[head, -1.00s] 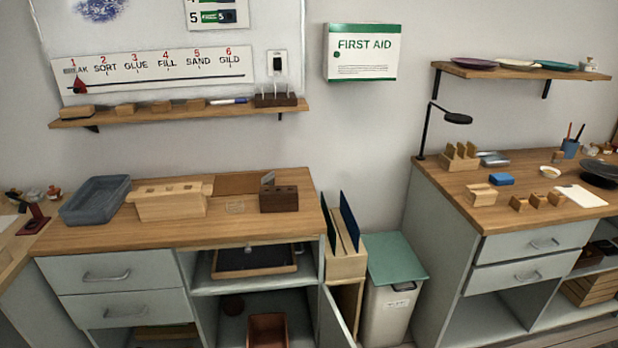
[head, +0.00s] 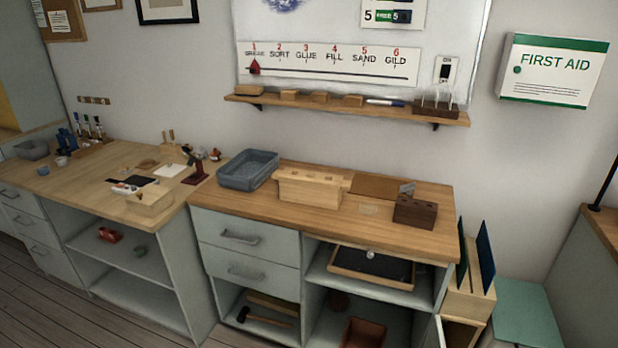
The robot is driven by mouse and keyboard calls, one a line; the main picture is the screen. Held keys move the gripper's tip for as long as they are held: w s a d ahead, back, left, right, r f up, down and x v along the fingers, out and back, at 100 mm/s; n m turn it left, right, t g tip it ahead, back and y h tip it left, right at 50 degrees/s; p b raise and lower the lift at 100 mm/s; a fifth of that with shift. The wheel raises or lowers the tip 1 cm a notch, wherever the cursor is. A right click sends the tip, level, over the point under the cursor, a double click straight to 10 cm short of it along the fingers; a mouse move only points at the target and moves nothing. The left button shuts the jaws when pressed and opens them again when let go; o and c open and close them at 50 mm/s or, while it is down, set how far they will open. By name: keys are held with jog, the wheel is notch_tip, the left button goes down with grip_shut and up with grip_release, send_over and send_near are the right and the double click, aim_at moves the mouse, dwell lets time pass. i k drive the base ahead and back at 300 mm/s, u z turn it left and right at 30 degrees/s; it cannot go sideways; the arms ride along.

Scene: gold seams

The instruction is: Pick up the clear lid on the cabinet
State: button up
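A faint, see-through flat piece (head: 368,210), which looks like the clear lid, lies on the wooden top of the middle cabinet (head: 335,226). It is hard to make out against the wood. It lies between a pale wooden box with slots (head: 308,191) on its left and a dark wooden block (head: 415,212) on its right. My gripper is not in view.
A grey-blue tray (head: 248,171) stands at the cabinet top's left end. A brown board (head: 379,187) lies at the back. A wall shelf (head: 345,107) hangs above. A workbench (head: 110,165) adjoins at left; a green-lidded bin (head: 525,310) stands at right.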

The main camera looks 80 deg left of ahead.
aim_at(366, 207)
jog(key=u, duration=2.65)
jog(key=i, duration=0.25)
jog(key=z, duration=0.1)
